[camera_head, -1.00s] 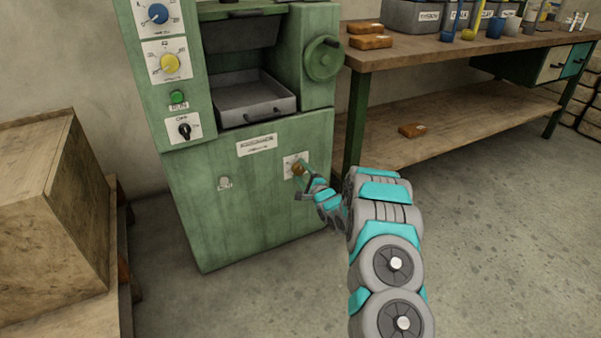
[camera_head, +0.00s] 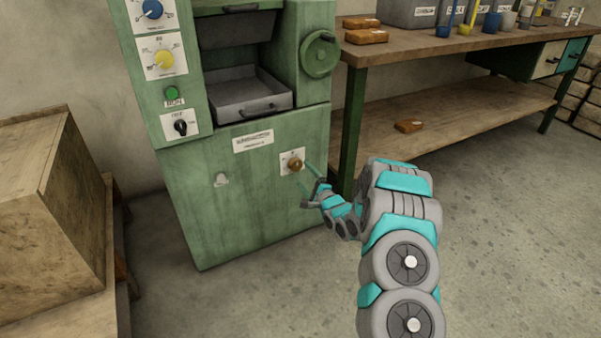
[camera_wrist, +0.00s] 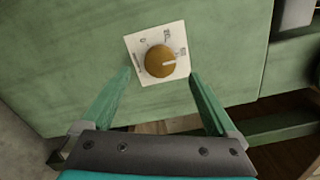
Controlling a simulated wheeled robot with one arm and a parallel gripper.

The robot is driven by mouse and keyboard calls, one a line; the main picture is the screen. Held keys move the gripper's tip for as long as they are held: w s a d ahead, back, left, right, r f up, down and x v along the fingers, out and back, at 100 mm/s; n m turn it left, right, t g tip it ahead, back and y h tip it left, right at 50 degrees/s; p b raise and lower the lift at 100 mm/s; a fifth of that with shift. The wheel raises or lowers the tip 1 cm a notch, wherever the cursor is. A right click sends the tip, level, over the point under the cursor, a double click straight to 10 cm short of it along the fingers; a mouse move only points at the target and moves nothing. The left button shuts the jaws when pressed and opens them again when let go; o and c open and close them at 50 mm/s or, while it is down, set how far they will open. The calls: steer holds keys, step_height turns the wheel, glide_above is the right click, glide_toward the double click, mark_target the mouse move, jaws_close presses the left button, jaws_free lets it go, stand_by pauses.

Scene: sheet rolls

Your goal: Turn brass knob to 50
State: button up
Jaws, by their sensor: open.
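The brass knob (camera_head: 295,165) is on a white dial plate on the front of the green machine (camera_head: 235,205). In the wrist view the round knob (camera_wrist: 160,60) shows a pale pointer line aimed to the right of the picture. The marks around it are too small to read surely; one at upper left looks like 0. My gripper (camera_head: 306,186) is open and empty, with its two green fingers spread. It stands in front of the knob, pulled back a little and apart from it. In the wrist view the knob lies between and beyond the fingertips.
A grey knob (camera_head: 221,180) sits left on the same panel. A blue knob (camera_head: 152,9), yellow knob (camera_head: 163,60), green button (camera_head: 172,94) and black switch (camera_head: 180,127) are above. A workbench (camera_head: 440,50) stands right, a wooden box (camera_head: 50,200) left. The floor in front is clear.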

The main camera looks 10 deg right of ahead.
steer(key=shift+v, duration=0.9)
steer(key=s+d+r+n+g+h, duration=0.1)
steer(key=s+r+n+g+h, duration=0.3)
steer(key=s, duration=0.4)
steer(key=s+r+n+g+h, duration=0.1)
steer(key=s+r+n+g, duration=0.45)
steer(key=s, duration=0.25)
steer(key=s+a+r+n+g, duration=0.1)
steer(key=s+r+n+g, duration=0.1)
steer(key=s, duration=1.3)
steer(key=s+a+r+n+g, duration=0.1)
steer(key=s+r+n+g, duration=0.2)
steer(key=s, duration=1.2)
steer(key=s+a+r+n+g, duration=0.1)
steer(key=s+n+g, duration=0.3)
steer(key=s, duration=1.1)
steer(key=shift+a+r+h, duration=0.2)
steer(key=shift+r+h, duration=0.1)
steer(key=shift+r, duration=0.35)
